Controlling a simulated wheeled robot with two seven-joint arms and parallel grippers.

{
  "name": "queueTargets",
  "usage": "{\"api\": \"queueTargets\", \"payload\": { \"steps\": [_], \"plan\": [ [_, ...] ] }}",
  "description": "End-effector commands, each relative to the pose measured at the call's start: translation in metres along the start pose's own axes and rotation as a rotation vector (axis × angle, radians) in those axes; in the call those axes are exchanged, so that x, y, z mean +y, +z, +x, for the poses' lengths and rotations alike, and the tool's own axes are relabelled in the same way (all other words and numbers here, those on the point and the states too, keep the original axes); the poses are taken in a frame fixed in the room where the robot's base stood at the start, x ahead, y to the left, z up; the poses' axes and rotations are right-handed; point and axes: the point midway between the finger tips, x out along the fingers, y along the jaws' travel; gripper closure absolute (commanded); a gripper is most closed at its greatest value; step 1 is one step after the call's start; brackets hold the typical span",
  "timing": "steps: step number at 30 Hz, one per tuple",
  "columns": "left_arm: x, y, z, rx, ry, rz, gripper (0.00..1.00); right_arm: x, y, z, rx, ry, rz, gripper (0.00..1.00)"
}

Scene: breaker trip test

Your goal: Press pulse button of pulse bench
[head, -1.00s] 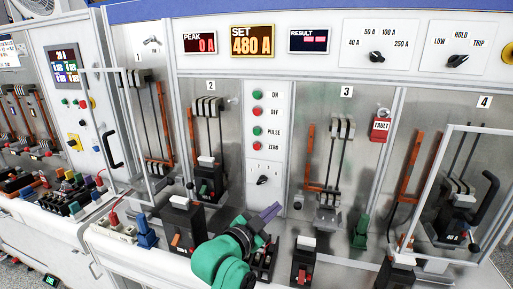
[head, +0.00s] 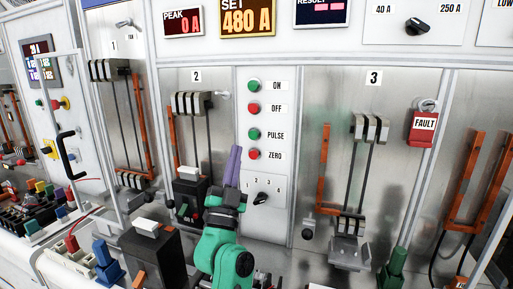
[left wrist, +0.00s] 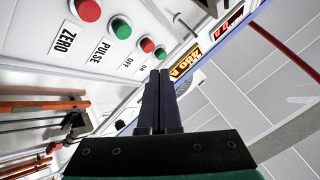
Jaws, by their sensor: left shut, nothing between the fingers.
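The pulse bench's button column carries the green PULSE button (head: 253,134), between the red OFF button (head: 253,107) and the red ZERO button (head: 254,154). In the left wrist view the PULSE button (left wrist: 120,27) is at the upper left, beside its label. My left gripper (head: 236,150) is shut and empty, its purple fingers pointing up just left of the ZERO button in the head view. In the left wrist view the fingertips (left wrist: 159,72) appear apart from the PULSE button. Contact with the panel cannot be told. My right gripper is not in view.
The display (head: 247,18) above reads SET 480 A. A rotary selector (head: 262,198) sits below the buttons. Breaker bays flank the column, with a black breaker (head: 189,190) close left of my gripper. A red FAULT tag (head: 422,126) hangs at right.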

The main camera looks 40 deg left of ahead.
Motion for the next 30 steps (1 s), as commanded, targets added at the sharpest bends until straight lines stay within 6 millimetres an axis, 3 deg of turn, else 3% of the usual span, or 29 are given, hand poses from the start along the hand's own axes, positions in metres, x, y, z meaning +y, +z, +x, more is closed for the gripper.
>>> {"api": "queueTargets", "payload": {
  "steps": [8, 18, 30],
  "plan": [
    [0.000, -0.001, 0.003, 0.000, 0.002, -0.001, 1.00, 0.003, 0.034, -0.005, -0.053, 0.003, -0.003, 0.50],
    [0.019, 0.018, 0.029, 0.002, 0.002, -0.001, 1.00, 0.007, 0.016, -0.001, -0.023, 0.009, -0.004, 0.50],
    [0.043, 0.042, 0.061, 0.001, 0.002, -0.002, 1.00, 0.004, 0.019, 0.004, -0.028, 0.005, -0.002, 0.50]
  ]
}}
